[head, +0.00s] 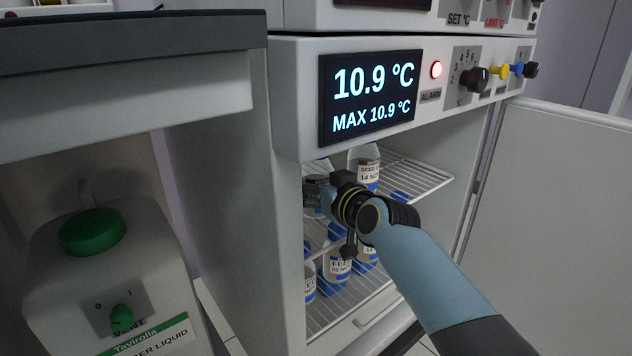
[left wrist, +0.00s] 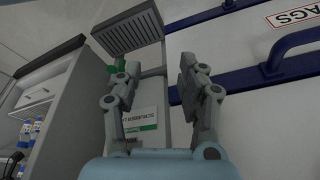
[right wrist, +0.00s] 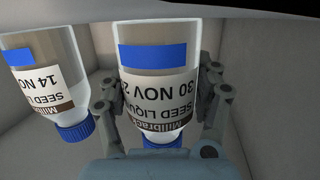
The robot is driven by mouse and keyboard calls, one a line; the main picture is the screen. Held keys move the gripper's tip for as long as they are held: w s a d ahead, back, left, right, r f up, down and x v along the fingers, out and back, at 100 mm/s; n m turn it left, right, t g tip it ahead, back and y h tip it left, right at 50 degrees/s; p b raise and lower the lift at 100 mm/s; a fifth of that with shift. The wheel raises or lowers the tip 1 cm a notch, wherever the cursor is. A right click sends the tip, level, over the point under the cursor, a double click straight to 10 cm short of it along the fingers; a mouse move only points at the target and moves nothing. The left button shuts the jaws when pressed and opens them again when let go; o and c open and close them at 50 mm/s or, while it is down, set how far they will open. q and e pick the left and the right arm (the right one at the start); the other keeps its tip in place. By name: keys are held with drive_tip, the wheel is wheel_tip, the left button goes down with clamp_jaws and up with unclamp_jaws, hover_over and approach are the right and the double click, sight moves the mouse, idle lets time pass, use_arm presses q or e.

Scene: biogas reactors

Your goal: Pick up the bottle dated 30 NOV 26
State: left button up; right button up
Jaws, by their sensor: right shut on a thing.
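The bottle dated 30 NOV 2-something (right wrist: 158,90) has a clear body, a blue patch, a white "SEED LIQU…" label and a blue cap; the last digit is cut off at the label's edge. My right gripper (right wrist: 160,78) is shut on it, one finger on each side, in the right wrist view. In the head view my right gripper (head: 322,188) is inside the open fridge at the upper shelf, and the arm and gripper hide much of the bottle. My left gripper (left wrist: 154,72) is open and empty, away from the fridge.
A "SEED LIQU… 14 NO…" bottle (right wrist: 43,80) stands close beside the held one; it also shows in the head view (head: 366,168). Other bottles (head: 338,270) stand on the lower wire shelf. The fridge door (head: 570,210) is open to the right. The display panel (head: 370,92) overhangs the opening.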

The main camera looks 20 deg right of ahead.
drive_tip(key=shift+c, duration=0.6)
drive_tip(key=shift+r, duration=0.1)
